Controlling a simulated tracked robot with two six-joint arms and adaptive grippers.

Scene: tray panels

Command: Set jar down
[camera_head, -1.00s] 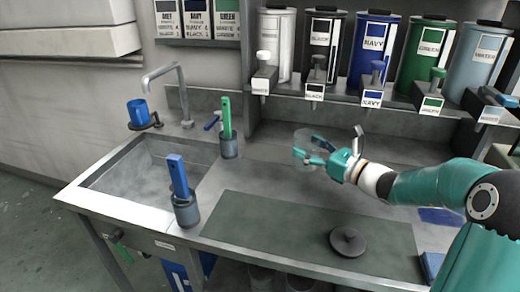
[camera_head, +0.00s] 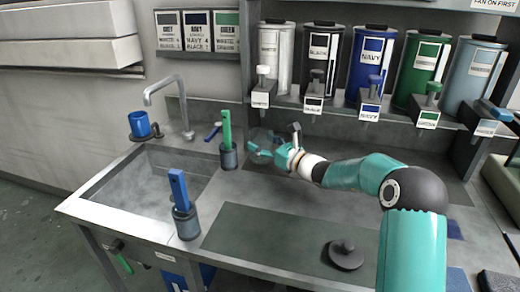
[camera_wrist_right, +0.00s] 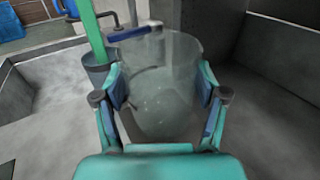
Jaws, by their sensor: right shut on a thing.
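The jar is clear glass and open at the top. In the right wrist view the jar (camera_wrist_right: 160,85) stands between the two fingers of my right gripper (camera_wrist_right: 165,100), which is shut on it. In the head view the right gripper (camera_head: 270,152) and the faint jar (camera_head: 260,140) are at the back of the counter, just right of the cup with the green-handled tool. Whether the jar's base touches the counter cannot be told. My left gripper is not in view.
The green-handled tool (camera_head: 226,125) in its grey cup (camera_head: 229,157) is close beside the jar. A blue-handled tool (camera_head: 179,188) stands nearer the sink (camera_head: 128,205). A dark mat (camera_head: 270,238) with a round black lid (camera_head: 346,254) lies in front. Paint canisters (camera_head: 372,60) line the shelf behind.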

